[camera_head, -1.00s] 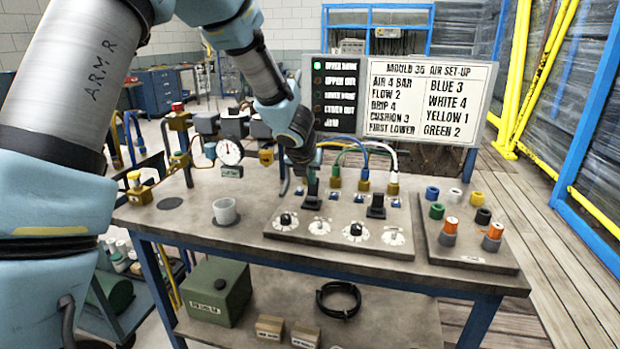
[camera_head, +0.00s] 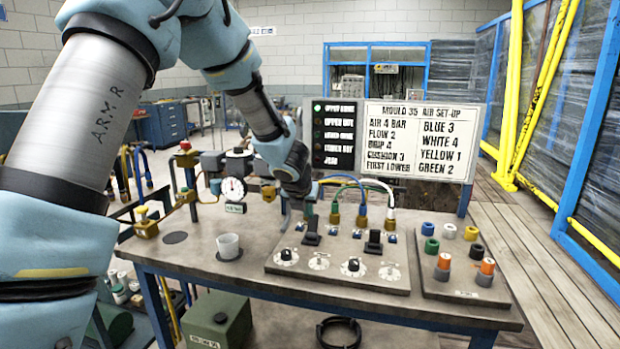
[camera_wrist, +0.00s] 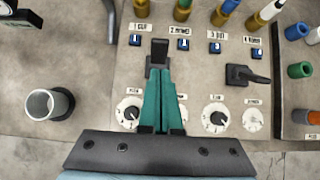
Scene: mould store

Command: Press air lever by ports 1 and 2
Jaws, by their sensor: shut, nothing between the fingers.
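The black air lever by ports 1 and 2 (camera_wrist: 159,50) stands on the grey panel, below the port 1 (camera_wrist: 141,8) and port 2 (camera_wrist: 182,10) fittings in the wrist view. It also shows in the head view (camera_head: 312,230). My gripper (camera_wrist: 160,72) is shut and empty, with its green fingers pointing down at this lever. The fingertips overlap the lever's lower part and hide its base; I cannot tell whether they touch.
A second black lever (camera_wrist: 245,75) stands right, by ports 3 and 4. Dials (camera_wrist: 215,117) lie in front. Hoses (camera_head: 362,190) arch behind. The set-up board (camera_head: 418,140) stands behind.

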